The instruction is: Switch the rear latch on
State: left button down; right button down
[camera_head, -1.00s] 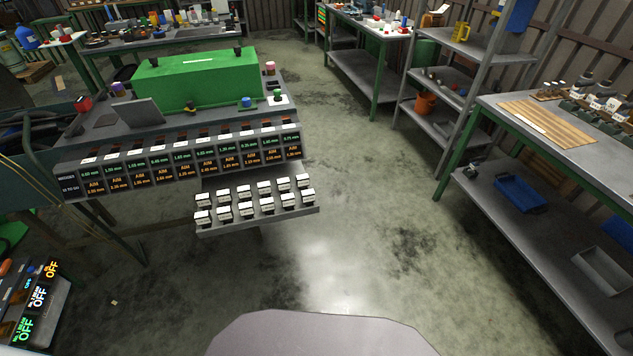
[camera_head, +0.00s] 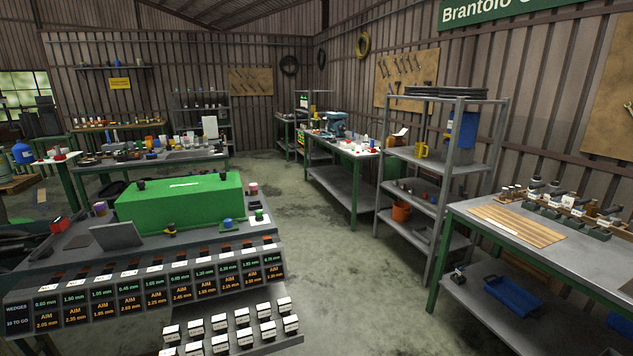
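A green box-shaped housing (camera_head: 182,203) with two dark knobs on its top stands on the grey bench at the left. Nothing in view can be told for certain as the rear latch. A small red-topped block (camera_head: 57,228) sits at the bench's left end, and a small green-capped part (camera_head: 259,215) sits at its right end. Neither of my grippers is in view.
A panel with rows of green and orange readings (camera_head: 150,296) runs along the bench front, above a shelf of white-topped blocks (camera_head: 235,334). Grey shelving (camera_head: 440,196) and a green-legged table (camera_head: 598,258) stand at the right. The floor between is clear.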

aim_at(171, 229)
jog(key=i+u, duration=0.3)
jog(key=i, duration=0.15)
jog(key=i+l+u, duration=0.25)
jog(key=i, duration=0.15)
jog(key=j, duration=0.1)
